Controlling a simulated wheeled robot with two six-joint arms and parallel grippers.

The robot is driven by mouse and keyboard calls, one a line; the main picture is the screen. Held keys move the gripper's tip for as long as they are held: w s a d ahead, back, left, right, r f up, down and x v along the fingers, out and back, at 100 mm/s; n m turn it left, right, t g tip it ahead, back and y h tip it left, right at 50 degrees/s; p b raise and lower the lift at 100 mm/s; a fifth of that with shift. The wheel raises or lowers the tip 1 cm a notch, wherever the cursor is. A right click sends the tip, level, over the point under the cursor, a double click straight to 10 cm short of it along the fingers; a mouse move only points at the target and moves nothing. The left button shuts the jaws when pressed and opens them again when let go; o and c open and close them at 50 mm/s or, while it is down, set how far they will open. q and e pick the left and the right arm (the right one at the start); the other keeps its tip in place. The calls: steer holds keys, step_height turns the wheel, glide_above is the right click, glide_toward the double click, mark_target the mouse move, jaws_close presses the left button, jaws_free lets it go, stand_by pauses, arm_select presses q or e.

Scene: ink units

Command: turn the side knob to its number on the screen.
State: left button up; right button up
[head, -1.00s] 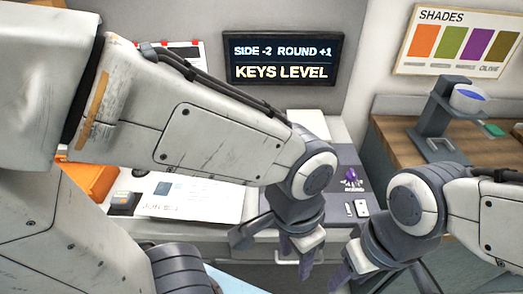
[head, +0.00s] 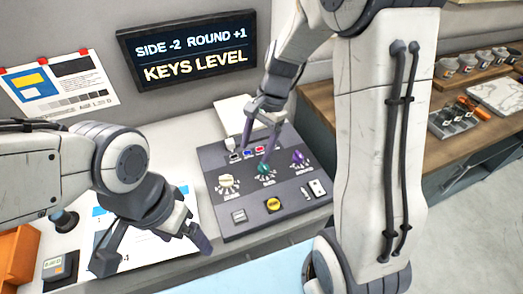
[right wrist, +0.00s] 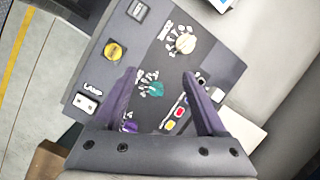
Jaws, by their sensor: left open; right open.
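The screen (head: 190,52) at the back reads "SIDE -2 ROUND +1" and "KEYS LEVEL". The dark console (head: 245,232) carries a cream knob (head: 228,182), a teal knob (head: 264,168) and a purple knob (head: 298,157); their labels are too small to read surely. My right gripper (head: 257,153) is open and points down over the console at the teal knob. In the right wrist view the teal knob (right wrist: 156,89) appears between the open fingers (right wrist: 158,75); contact cannot be told. My left gripper (head: 153,256) is open and empty, left of the console.
Small coloured keys (head: 248,153) sit behind the knobs. Papers lie under my left gripper. A wooden counter (head: 445,150) with cups stands at right.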

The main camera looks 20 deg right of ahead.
mark_target(266, 165)
steer(key=w+d+f+m+y, duration=0.1)
steer(key=w+d+f+m, duration=0.25)
steer(key=d+m, duration=0.35)
steer(key=shift+n+t, duration=0.3)
steer(key=shift+n, duration=0.3)
steer(key=x, duration=0.3)
steer(key=p+x, duration=0.1)
steer(key=x, duration=0.5)
steer(key=shift+d+f+p, duration=0.3)
steer(key=shift+f, duration=0.1)
steer(key=shift+c, duration=0.3)
jaws_close()
